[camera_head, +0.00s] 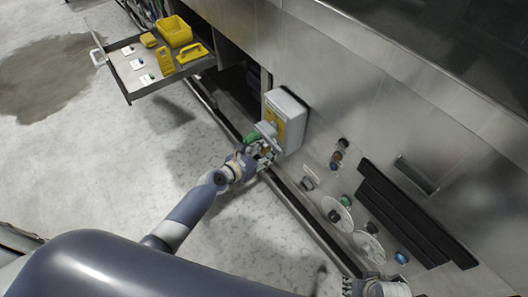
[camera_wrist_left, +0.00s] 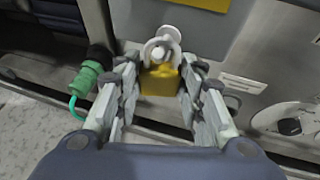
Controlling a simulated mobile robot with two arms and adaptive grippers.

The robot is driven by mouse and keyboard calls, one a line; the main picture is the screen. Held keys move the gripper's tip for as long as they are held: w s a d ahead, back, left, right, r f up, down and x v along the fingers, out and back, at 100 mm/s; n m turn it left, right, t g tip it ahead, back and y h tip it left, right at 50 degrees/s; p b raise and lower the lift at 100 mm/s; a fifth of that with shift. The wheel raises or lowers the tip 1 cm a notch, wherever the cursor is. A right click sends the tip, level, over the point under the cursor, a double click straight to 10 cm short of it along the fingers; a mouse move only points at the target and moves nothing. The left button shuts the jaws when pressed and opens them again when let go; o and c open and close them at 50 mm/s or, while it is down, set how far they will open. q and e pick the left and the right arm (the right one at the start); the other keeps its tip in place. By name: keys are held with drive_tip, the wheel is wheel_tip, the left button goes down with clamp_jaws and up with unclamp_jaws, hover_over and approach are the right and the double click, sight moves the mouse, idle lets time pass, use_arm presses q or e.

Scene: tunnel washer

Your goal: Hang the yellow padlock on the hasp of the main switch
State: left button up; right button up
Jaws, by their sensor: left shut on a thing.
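The main switch is a grey box (camera_head: 291,107) with a yellow plate (camera_head: 279,125) on the steel machine front. My left gripper (camera_head: 264,152) is just below and in front of it. In the left wrist view, its fingers (camera_wrist_left: 160,90) are shut on the yellow padlock (camera_wrist_left: 160,81). The padlock is upright, with its pale curved shackle (camera_wrist_left: 153,51) upward. The shackle overlaps a silvery metal piece (camera_wrist_left: 169,35) under the box, seemingly the hasp; I cannot tell whether it passes through. My right gripper (camera_head: 381,287) is partly cut off at the bottom edge, its opening unclear.
A green connector (camera_wrist_left: 86,78) with a green cable hangs left of the gripper. An open drawer (camera_head: 128,93) at upper left holds a yellow bin (camera_head: 174,31), yellow items and small tags. Knobs and round plates (camera_head: 337,214) are to the right on the panel.

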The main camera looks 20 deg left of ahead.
idle(0.3)
use_arm(q)
drive_tip(key=o, duration=1.2)
drive_tip(key=v, duration=1.2)
